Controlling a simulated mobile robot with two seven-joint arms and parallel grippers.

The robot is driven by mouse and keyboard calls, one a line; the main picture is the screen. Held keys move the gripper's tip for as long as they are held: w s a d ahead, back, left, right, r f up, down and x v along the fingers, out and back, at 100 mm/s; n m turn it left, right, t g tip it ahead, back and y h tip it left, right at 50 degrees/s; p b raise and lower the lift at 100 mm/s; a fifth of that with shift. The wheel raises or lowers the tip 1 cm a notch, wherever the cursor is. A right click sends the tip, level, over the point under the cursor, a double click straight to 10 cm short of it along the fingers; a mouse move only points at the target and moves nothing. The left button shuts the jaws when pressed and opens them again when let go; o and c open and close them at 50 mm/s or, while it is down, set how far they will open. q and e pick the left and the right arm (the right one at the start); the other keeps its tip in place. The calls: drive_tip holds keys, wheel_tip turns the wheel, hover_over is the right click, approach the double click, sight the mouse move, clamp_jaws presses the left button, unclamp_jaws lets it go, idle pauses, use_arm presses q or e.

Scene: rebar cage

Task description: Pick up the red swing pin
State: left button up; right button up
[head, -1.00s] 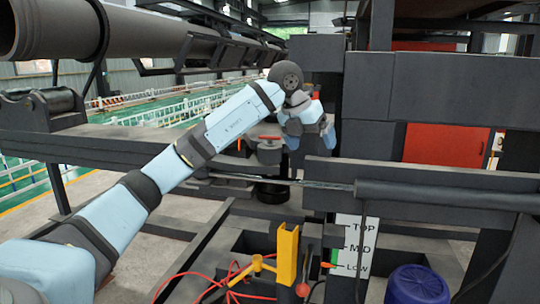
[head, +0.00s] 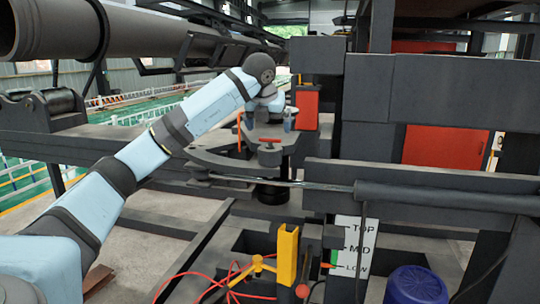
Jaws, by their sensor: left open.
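The red swing pin (head: 269,141), seen as a small red top on a dark round base, stands upright on a dark bracket plate (head: 240,160) near the middle of the head view. My left gripper (head: 276,119) is open, just above and behind the pin in the picture. Its fingers are small and partly hidden, and I see nothing held in them. I cannot tell whether they touch the pin. My right gripper is not in view.
A red block (head: 307,108) stands just right of my left gripper, and a thin orange-red upright piece (head: 239,133) is to its left. A dark horizontal rod (head: 430,195) crosses below right. A yellow post (head: 287,255) and red cables are in front.

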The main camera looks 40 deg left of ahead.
sight(270, 139)
use_arm(q)
drive_tip(key=p+x, duration=0.1)
drive_tip(key=x, duration=0.3)
drive_tip(key=shift+s+a+f+p, duration=0.1)
drive_tip(key=shift+f+p, duration=0.1)
drive_tip(key=shift+p, duration=0.2)
drive_tip(key=shift+a+f, duration=0.1)
drive_tip(key=shift+f, duration=0.25)
drive_tip(key=shift+c, duration=0.5)
drive_tip(key=shift+r, duration=0.1)
drive_tip(key=c, duration=1.4)
